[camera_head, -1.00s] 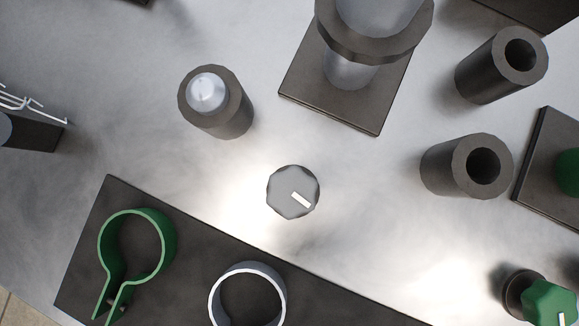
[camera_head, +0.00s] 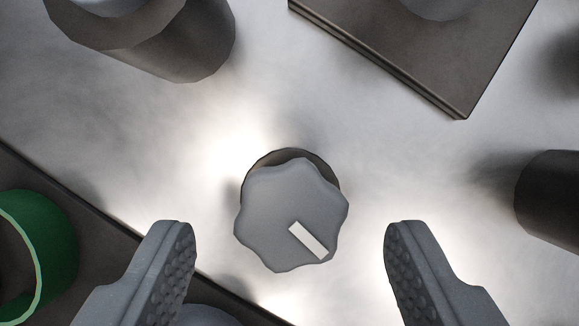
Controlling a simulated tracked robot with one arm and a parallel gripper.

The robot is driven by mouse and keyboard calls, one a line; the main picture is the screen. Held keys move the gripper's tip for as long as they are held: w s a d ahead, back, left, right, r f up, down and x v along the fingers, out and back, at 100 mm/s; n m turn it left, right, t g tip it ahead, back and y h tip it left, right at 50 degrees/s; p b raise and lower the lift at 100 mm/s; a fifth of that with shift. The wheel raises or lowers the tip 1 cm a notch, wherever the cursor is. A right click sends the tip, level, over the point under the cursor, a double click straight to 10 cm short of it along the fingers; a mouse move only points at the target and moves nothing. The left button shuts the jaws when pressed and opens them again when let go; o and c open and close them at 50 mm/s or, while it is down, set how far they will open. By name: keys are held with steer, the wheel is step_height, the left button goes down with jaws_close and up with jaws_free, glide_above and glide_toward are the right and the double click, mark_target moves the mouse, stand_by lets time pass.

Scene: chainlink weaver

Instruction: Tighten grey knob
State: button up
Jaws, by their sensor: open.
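The grey knob (camera_head: 280,215) is near the middle of the view. It has a lobed edge and a white bar mark that points to the lower right. It sits on a darker round base (camera_head: 300,157), of which only the upper rim shows. My gripper (camera_head: 290,235) is open, with one grey ribbed finger to the left of the knob and one to the right. Clear gaps show between both fingers and the knob, and neither touches it. The knob appears roughly centred between the fingertips.
A dark cylinder (camera_head: 205,40) with a pale top stands at the upper left. A dark square plate (camera_head: 440,75) lies at the upper right. Another dark cylinder (camera_head: 550,195) is at the right edge. A green ring (camera_head: 60,240) is on a dark board (camera_head: 95,215) at lower left.

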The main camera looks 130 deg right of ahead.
steer(key=shift+x, duration=0.95)
steer(key=c, duration=1)
steer(key=shift+m, duration=0.3)
steer(key=m+t+h, duration=0.1)
steer(key=m, duration=0.2)
steer(key=shift+s, duration=0.1)
steer(key=m+h, duration=0.1)
steer(key=m, duration=0.4)
steer(key=shift+a+t+h, duration=0.2)
steer(key=shift+t+h, duration=0.2)
